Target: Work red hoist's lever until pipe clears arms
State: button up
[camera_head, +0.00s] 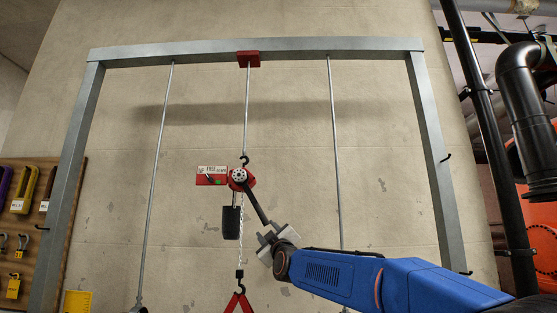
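The red hoist (240,179) hangs from a hook on a rod below the frame's red top bracket (248,59). Its dark lever (257,207) slants down and right from the hoist body. My gripper (275,236) is at the lever's lower end, with its pale fingers on either side and apparently closed on it. A chain (239,252) runs down from the hoist to a hook and a red spreader (238,302), cut off by the bottom edge. The pipe and its support arms cannot be made out in this view.
A grey steel frame (433,160) stands before a concrete wall, with two thin rods (155,180) (335,150) hanging either side of the hoist. A black container (231,222) hangs below the hoist. A wooden tool board (40,225) is at left; dark pipes (520,90) are at right.

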jog(key=shift+f+m, duration=0.4)
jog(key=shift+f, duration=0.35)
jog(key=shift+a+f+m+t+h, duration=0.25)
jog(key=shift+f+m, duration=0.1)
jog(key=shift+f, duration=0.3)
jog(key=shift+a+f+m+t+h, duration=0.15)
jog(key=shift+f+m+h, duration=0.15)
jog(key=shift+f, duration=0.3)
jog(key=shift+a+f+m+t+h, duration=0.25)
jog(key=shift+f+m, duration=0.1)
jog(key=shift+f, duration=0.3)
jog(key=shift+w+a+f+m+t+h, duration=0.1)
jog(key=shift+a+f+m+h, duration=0.1)
jog(key=shift+a+f+m, duration=0.3)
jog(key=shift+s+a+f+m+t+h, duration=0.1)
jog(key=shift+a+f+m+h, duration=0.15)
jog(key=shift+f, duration=0.4)
jog(key=shift+w+a+f+m+t+h, duration=0.15)
jog(key=shift+a+f+m, duration=0.1)
jog(key=shift+f+m, duration=0.25)
jog(key=a+f+m+h, duration=0.1)
jog(key=a+f+m, duration=0.1)
jog(key=a+f, duration=0.1)
jog(key=shift+h, duration=0.3)
jog(key=shift+r, duration=0.1)
